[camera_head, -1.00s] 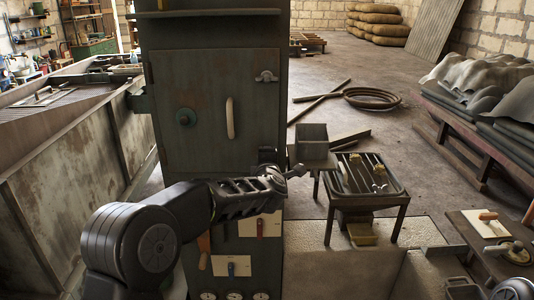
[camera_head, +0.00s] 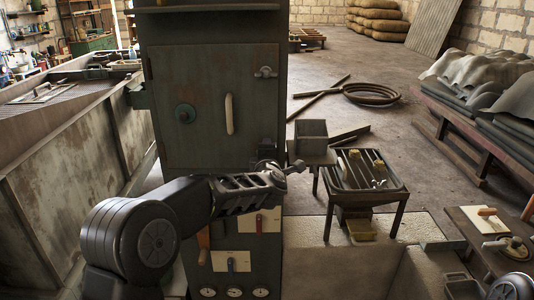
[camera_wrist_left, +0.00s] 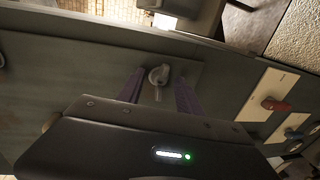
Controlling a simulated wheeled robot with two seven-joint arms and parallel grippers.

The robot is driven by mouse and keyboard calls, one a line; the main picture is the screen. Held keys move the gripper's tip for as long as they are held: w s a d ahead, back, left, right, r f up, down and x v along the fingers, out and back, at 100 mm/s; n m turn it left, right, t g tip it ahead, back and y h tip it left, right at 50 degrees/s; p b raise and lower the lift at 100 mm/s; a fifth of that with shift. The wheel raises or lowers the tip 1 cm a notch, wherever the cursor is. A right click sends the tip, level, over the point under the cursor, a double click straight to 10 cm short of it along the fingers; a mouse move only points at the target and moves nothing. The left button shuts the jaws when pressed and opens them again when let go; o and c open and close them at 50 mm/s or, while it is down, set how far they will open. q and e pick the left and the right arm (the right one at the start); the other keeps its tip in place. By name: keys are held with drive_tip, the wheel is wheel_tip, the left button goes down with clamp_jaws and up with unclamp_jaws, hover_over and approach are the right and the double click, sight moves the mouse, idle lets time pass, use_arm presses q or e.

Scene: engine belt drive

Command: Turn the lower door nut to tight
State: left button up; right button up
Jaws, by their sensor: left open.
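The dark green cabinet door (camera_head: 205,110) has a pale vertical handle and an upper wing nut (camera_head: 265,72) at its right edge. My left gripper (camera_head: 270,167) is at the door's lower right, in front of where the lower nut sits, and hides it in the head view. In the left wrist view the lower door nut (camera_wrist_left: 158,76), a grey wing nut, shows between the two purple fingers of the open left gripper (camera_wrist_left: 158,90). The fingers stand on either side of it; I cannot tell whether they touch it. My right gripper is not in view.
Below the door are white plates with a red lever (camera_head: 259,223) and a blue lever (camera_head: 230,264), above several gauges. A small metal box (camera_head: 311,138) and a slatted stand (camera_head: 365,190) are close to the right. A long trough (camera_head: 75,140) stands at the left.

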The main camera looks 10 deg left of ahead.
use_arm(q)
drive_tip(key=b+v, duration=0.2)
drive_tip(key=v, duration=0.5)
drive_tip(key=shift+s, duration=0.35)
drive_tip(key=shift+d, duration=0.15)
